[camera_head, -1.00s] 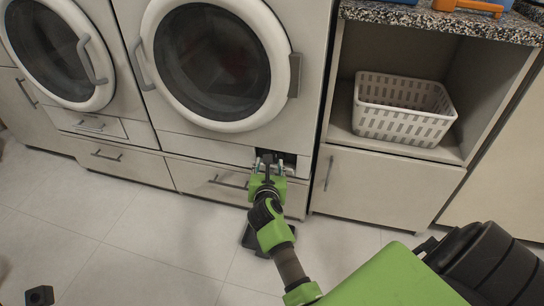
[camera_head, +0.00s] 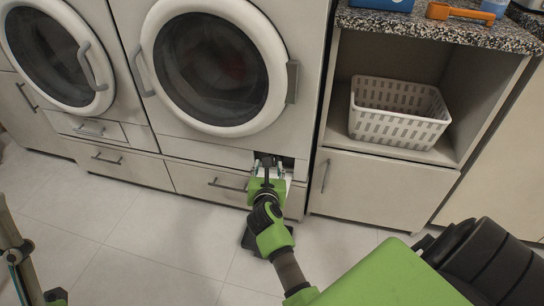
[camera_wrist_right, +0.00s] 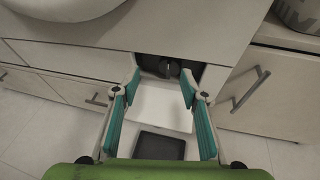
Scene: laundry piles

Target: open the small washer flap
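The right-hand washer (camera_head: 213,135) has a small dark opening (camera_wrist_right: 155,64) low on its front, with a dark round knob (camera_wrist_right: 172,69) inside. A white flap panel (camera_wrist_right: 163,104) appears folded down below the opening in the right wrist view. My right gripper (camera_wrist_right: 160,84) is open, its teal-padded fingers on either side of the flap and its tips near the opening's lower edge. I cannot tell whether a finger touches the flap. In the head view my right gripper (camera_head: 268,167) covers most of the opening. My left gripper is not clearly visible; part of my left arm shows at the lower left.
A dark flat object (camera_head: 254,240) lies on the floor below my right gripper. Drawers (camera_head: 207,182) lie under the washers. A cabinet at right holds a white basket (camera_head: 398,125) under a speckled counter (camera_head: 440,27). The tiled floor at left is mostly clear.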

